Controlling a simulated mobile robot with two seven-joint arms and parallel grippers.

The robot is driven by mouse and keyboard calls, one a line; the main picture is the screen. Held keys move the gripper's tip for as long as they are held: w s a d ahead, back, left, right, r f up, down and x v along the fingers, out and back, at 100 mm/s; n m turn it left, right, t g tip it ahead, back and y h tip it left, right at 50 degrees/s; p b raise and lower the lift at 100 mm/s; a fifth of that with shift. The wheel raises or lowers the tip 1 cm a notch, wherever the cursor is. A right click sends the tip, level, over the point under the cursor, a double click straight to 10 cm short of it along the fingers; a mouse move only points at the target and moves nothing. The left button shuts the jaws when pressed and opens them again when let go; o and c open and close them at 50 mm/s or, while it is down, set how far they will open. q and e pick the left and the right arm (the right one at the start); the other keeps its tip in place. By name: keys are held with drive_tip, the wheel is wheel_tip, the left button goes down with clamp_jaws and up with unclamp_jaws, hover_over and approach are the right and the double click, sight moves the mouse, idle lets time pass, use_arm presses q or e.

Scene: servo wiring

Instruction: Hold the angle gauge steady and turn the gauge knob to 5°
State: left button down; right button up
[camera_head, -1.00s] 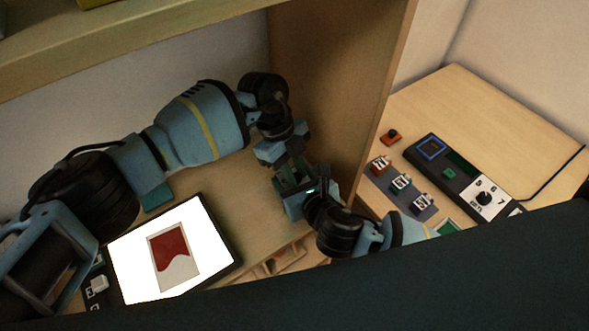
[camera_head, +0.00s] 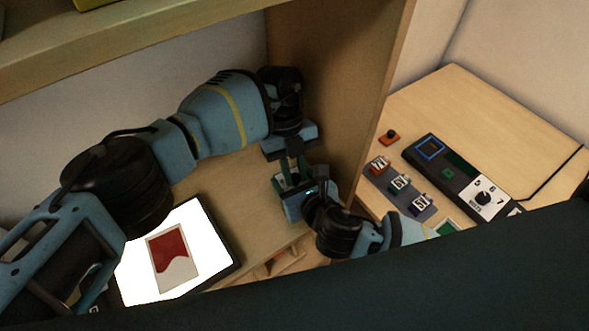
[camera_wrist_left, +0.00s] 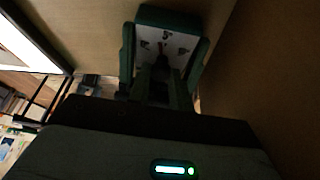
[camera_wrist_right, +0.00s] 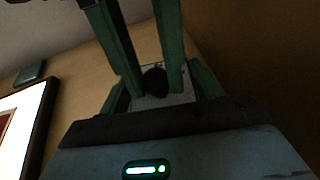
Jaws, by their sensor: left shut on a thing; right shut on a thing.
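The angle gauge has a white face (camera_wrist_left: 165,45) marked 5°, seen in the left wrist view; the face also shows in the right wrist view (camera_wrist_right: 178,98). My right gripper (camera_head: 298,186) is shut on the gauge, with green fingers along its sides. The black gauge knob (camera_wrist_right: 155,81) stands on the face in the right wrist view. My left gripper (camera_wrist_left: 160,82) comes from above, shut on the knob with a finger on either side. In the head view the left gripper (camera_head: 293,148) is above the right one. The knob's exact pointer angle is hard to read.
A lit tablet (camera_head: 205,215) with a red picture lies to the left. The wooden shelf wall (camera_head: 330,90) rises close behind and right of the grippers. Farther right, a control panel (camera_head: 450,165) and a grey strip of numbered blocks (camera_head: 375,182) lie on the table.

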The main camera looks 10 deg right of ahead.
use_arm(q)
drive_tip(key=c, duration=1.3)
unclamp_jaws()
drive_tip(key=shift+o, duration=0.2)
drive_tip(key=v, duration=0.7)
drive_tip(key=shift+r, duration=0.3)
drive_tip(key=shift+w, duration=0.1)
drive_tip(key=shift+c, duration=1.2)
drive_tip(key=n, duration=0.1)
drive_tip(key=a+r+n+h, duration=0.1)
drive_tip(key=n, duration=0.1)
drive_tip(key=shift+w+a+r+t, duration=0.1)
drive_tip(key=shift+w+a+t, duration=0.05)
drive_tip(key=shift+w+t, duration=0.15)
drive_tip(key=a+r+n, duration=0.1)
drive_tip(key=n, duration=0.1)
drive_tip(key=a+r+n+h, duration=0.1)
drive_tip(key=r+n, duration=0.1)
drive_tip(key=shift+s+t+h, duration=0.15)
drive_tip(key=shift+t+h, duration=0.15)
drive_tip(key=shift+t, duration=0.1)
